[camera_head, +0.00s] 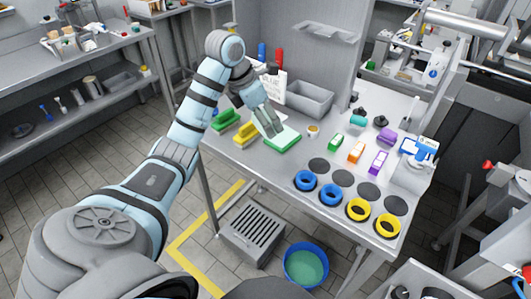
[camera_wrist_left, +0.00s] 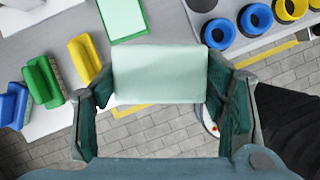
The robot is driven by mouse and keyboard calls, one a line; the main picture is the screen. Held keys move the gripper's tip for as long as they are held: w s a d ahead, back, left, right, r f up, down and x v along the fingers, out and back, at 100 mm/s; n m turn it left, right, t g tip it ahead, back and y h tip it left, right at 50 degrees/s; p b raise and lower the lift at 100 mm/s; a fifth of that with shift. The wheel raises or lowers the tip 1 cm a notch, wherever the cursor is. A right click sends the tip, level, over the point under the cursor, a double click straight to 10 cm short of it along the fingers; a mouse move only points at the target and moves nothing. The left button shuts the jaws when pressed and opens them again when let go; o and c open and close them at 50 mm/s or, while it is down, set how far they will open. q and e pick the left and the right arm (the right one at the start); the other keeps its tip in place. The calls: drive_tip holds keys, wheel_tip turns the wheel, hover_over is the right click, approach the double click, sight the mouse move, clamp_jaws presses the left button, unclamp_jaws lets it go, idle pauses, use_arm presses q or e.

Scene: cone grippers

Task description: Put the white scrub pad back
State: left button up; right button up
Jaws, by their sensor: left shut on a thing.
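My left gripper (camera_head: 271,129) reaches over the front left of the worktable. In the left wrist view its two dark green fingers (camera_wrist_left: 161,105) are shut on a pale, whitish scrub pad (camera_wrist_left: 160,75), which spans the gap between them. A flat tray with a green rim and pale inside (camera_head: 284,139) lies by the fingertips in the head view; it also shows beyond the held pad in the left wrist view (camera_wrist_left: 123,18). I cannot tell in the head view where the held pad ends and the tray begins. My right gripper is not in view.
Yellow (camera_head: 246,134) and green (camera_head: 225,121) blocks stand left of the tray. A grey bin (camera_head: 310,98) stands behind. Blue rings (camera_head: 306,181) and yellow rings (camera_head: 387,226) lie to the right, near the front edge. Small coloured boxes (camera_head: 356,152) stand behind them.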

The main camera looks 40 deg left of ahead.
use_arm(q)
drive_tip(key=s+a+f+b+x, duration=0.1)
drive_tip(key=b+x, duration=0.1)
drive_tip(key=x, duration=0.4)
drive_tip(key=p, duration=0.1)
hover_over(270, 164)
drive_tip(key=f, duration=0.4)
drive_tip(key=shift+s+a+f, duration=0.15)
drive_tip(key=shift+s+a, duration=0.05)
drive_tip(key=shift+a, duration=0.15)
drive_tip(key=f, duration=0.2)
drive_tip(key=s+f, duration=0.1)
drive_tip(key=f, duration=0.1)
drive_tip(key=shift+f, duration=0.25)
drive_tip(key=shift+w+f, duration=0.2)
drive_tip(key=shift+f, duration=0.05)
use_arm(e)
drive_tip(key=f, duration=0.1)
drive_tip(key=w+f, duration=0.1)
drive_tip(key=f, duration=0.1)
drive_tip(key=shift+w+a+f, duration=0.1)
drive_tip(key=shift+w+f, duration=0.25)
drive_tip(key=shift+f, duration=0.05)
use_arm(q)
drive_tip(key=shift+f, duration=0.1)
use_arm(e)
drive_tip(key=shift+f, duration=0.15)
use_arm(q)
drive_tip(key=o, duration=1.1)
drive_tip(key=shift+s, duration=0.1)
